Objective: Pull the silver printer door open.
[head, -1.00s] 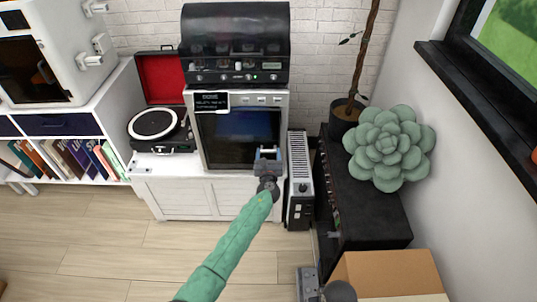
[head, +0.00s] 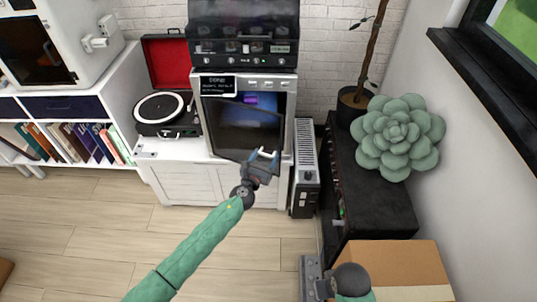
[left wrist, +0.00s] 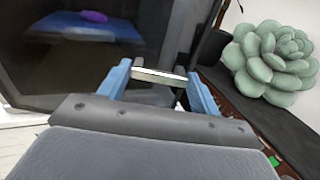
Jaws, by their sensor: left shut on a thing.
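The silver printer (head: 289,108) stands on a low white cabinet. Its dark glazed door (head: 245,132) is swung partly open, its right edge out toward me, and a purple thing (head: 250,99) shows inside. My left gripper (head: 264,154) is at the right edge of the door. In the left wrist view its two blue fingers (left wrist: 160,77) are shut on the pale door handle (left wrist: 158,76); the dark door panel (left wrist: 85,50) fills the left there. My right gripper (head: 318,282) is low at the picture's bottom; its fingers are not clear.
A grey heater (head: 305,168) stands just right of the printer. A black cabinet (head: 375,205) with a large succulent (head: 398,138) is farther right. A cardboard box (head: 395,265) is at the front right. A record player (head: 165,112) sits left. The wooden floor in front is clear.

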